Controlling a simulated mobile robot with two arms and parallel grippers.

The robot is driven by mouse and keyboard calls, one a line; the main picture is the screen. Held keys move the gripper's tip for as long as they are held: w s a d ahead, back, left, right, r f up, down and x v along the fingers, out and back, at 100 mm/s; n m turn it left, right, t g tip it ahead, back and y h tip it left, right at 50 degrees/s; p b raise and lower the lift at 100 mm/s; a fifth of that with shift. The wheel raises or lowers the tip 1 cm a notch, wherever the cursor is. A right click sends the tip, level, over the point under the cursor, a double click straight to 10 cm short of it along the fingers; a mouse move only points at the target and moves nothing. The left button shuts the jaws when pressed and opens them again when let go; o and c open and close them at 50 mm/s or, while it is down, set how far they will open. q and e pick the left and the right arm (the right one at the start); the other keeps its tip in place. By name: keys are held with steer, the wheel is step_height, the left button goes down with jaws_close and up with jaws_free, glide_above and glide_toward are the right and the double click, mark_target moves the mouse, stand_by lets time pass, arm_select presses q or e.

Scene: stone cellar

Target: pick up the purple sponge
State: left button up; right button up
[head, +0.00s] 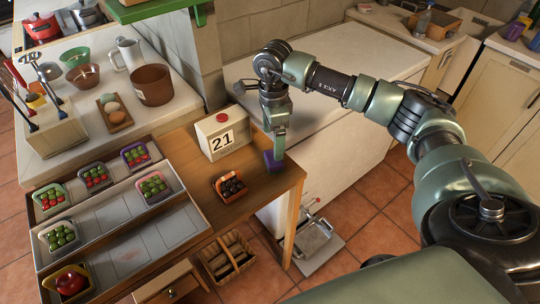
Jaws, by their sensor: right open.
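The purple sponge (272,163) stands on the wooden table near its right edge, beside the calendar box. My right gripper (277,151) points down right at the sponge, with a green finger in front of it and covering part of it. The right jaws are open. The far finger is hidden, and I cannot tell whether the finger touches the sponge. My left gripper is out of view.
The wooden table's edge (290,180) is close on the right. Divided trays (100,216) hold fruit punnets at left.

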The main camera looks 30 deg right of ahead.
steer(key=f+p, duration=0.1)
steer(key=s+f+p, duration=0.1)
steer(key=f, duration=0.1)
steer(key=shift+a, duration=0.15)
step_height(320, 180, down, 2)
steer(key=shift+f, duration=0.55)
steer(key=c, duration=1.5)
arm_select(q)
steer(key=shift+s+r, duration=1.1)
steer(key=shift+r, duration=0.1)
arm_select(e)
steer(key=shift+c, duration=0.2)
steer(key=shift+w+r, duration=0.1)
steer(key=shift+r, duration=0.05)
steer(key=shift+r, duration=0.5)
arm_select(q)
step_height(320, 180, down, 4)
steer(key=b, duration=0.3)
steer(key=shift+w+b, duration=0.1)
steer(key=shift+b, duration=0.3)
arm_select(e)
step_height(320, 180, up, 19)
